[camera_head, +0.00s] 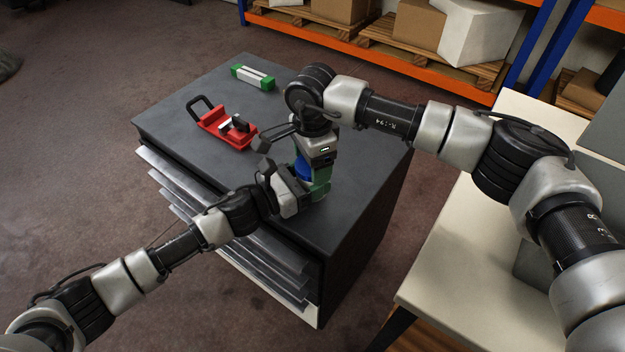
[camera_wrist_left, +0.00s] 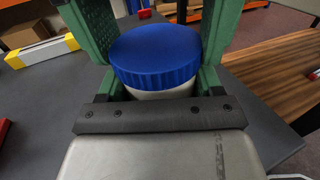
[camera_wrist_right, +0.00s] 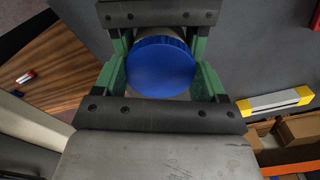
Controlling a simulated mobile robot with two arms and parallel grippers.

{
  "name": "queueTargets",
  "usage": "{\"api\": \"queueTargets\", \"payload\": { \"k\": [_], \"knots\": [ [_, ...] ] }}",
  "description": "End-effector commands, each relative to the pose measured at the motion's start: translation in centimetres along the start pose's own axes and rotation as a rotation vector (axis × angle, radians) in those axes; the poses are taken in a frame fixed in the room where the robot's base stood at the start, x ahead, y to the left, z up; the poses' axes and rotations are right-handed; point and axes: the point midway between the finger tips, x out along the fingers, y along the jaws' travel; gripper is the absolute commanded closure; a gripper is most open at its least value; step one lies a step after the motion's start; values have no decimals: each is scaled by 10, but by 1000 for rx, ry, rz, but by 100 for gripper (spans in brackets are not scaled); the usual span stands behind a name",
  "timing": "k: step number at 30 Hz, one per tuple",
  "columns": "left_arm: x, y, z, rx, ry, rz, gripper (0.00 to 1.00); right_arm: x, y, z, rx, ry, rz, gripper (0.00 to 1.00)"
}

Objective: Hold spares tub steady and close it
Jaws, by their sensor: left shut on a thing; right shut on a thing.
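The spares tub stands near the front right of the dark cabinet top. Its round blue lid (camera_head: 303,170) sits on its pale body (camera_wrist_left: 165,93); whether it is fully seated I cannot tell. The lid also shows in the left wrist view (camera_wrist_left: 155,55) and right wrist view (camera_wrist_right: 160,68). My left gripper (camera_head: 308,188) reaches in low from the front left, its green fingers shut on the tub's body below the lid. My right gripper (camera_head: 312,164) comes from above, its green fingers either side of the lid and shut on it. The arms hide much of the tub in the head view.
A red tool with a black handle (camera_head: 224,126) lies left of the tub on the cabinet top (camera_head: 190,100). A white bar with coloured ends (camera_head: 253,77) lies at the back. A cream table (camera_head: 450,250) stands right; a pallet rack (camera_head: 380,60) stands behind.

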Motion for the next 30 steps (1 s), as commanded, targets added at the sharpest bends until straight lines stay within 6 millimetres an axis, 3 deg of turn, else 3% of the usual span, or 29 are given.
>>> {"api": "queueTargets", "payload": {
  "k": [3, 7, 17, 18, 22, 30],
  "knots": [
    [0, 0, 0, 0, 0, 0, 100, 0, 0, 0, 197, -1, 0, 57],
    [0, 0, 0, 0, 0, 0, 100, 0, 0, 0, 324, -1, 0, 57],
    [0, 0, 0, 0, 0, 0, 100, 0, 0, 0, 354, -1, -1, 57],
    [0, 0, 0, 0, 0, 0, 100, 0, 0, 0, 354, -1, -1, 24],
    [0, 0, 0, 0, 0, 0, 100, 0, 0, 0, 353, -1, -1, 4],
    [0, 0, 0, 0, 0, 0, 100, 0, 0, 0, 353, -1, -1, 3]
  ]
}}
